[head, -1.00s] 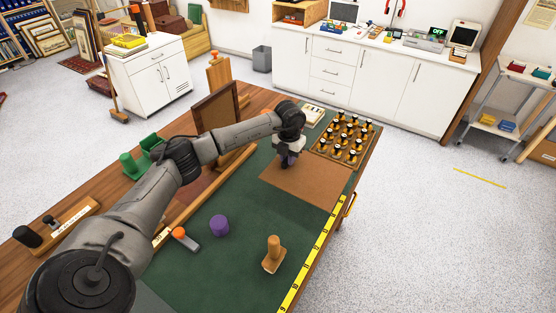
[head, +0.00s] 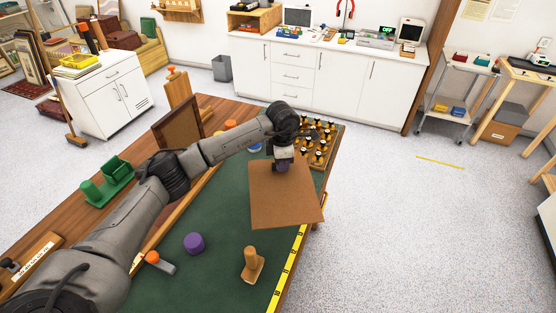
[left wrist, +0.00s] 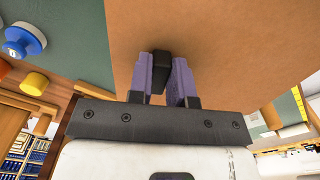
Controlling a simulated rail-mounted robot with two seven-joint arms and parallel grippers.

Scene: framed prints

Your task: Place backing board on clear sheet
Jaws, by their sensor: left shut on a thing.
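The backing board (head: 290,200) is a flat brown square above the right part of the green mat, and its near right corner passes over the table's edge. In the left wrist view, the purple fingers (left wrist: 168,82) close on a black block at the face of the board (left wrist: 235,45). The board appears raised off the mat. I cannot make out a clear sheet. My right gripper is not in view.
A brown frame (head: 178,128) stands upright on the table's left part. A tray of black-topped pegs (head: 318,143) lies beyond the board.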

